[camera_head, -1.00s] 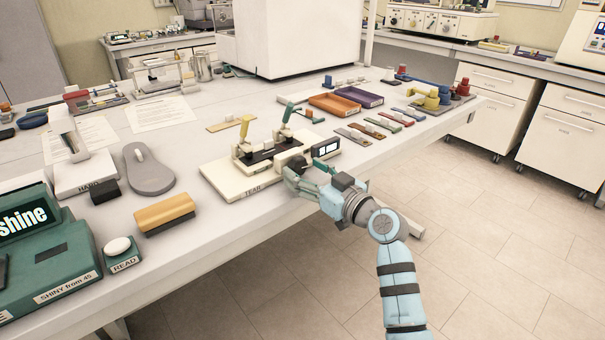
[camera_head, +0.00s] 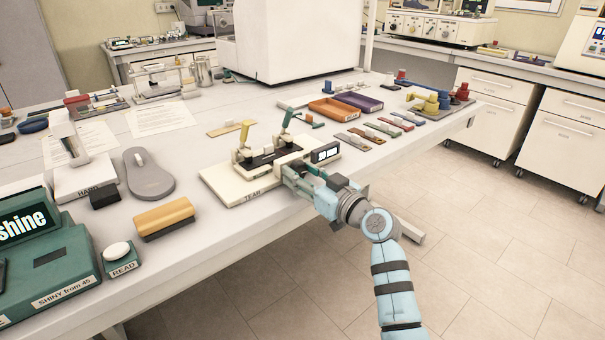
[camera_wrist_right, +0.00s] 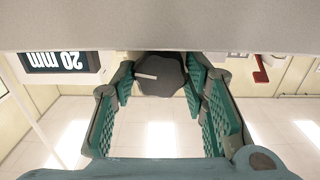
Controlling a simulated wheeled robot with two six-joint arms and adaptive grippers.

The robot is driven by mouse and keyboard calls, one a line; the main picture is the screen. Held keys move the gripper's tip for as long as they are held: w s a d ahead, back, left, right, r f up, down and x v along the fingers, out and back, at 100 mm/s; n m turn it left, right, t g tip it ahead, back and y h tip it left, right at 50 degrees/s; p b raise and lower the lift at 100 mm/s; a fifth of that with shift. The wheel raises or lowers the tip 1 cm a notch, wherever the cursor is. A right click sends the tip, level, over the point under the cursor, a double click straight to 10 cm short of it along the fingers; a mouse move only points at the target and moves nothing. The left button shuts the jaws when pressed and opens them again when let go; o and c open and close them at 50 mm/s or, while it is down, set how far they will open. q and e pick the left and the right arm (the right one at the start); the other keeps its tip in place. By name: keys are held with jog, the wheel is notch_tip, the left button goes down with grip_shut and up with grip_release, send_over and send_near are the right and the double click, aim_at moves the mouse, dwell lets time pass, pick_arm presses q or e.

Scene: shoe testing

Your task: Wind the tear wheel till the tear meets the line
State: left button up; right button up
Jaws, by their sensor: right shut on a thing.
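The cream tear tester (camera_head: 226,187), labelled TEAR, stands at the table's front edge. It carries a dark strip (camera_head: 268,157) between a yellow-handled clamp (camera_head: 244,135) and a green-handled clamp (camera_head: 288,122). My right gripper (camera_head: 287,174) is at the tester's front side, shut on the dark tear wheel (camera_wrist_right: 160,75); a pale mark shows on the wheel's face. The head view hides the wheel behind the fingers. The tear and the line are too small to make out. My left gripper is out of view.
A yellow-brown block (camera_head: 164,217), a grey sole (camera_head: 148,174) and a green gloss meter (camera_head: 55,270) lie to the left. Orange (camera_head: 334,108) and purple (camera_head: 360,101) trays and several coloured strips lie behind right. Open floor is in front of the table.

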jog(key=m+p, duration=0.1)
jog(key=m, duration=0.2)
jog(key=shift+m, duration=0.4)
jog(key=shift+m+p, duration=0.75)
jog(key=shift+m, duration=0.65)
jog(key=o, duration=1.2)
jog(key=shift+c, duration=0.2)
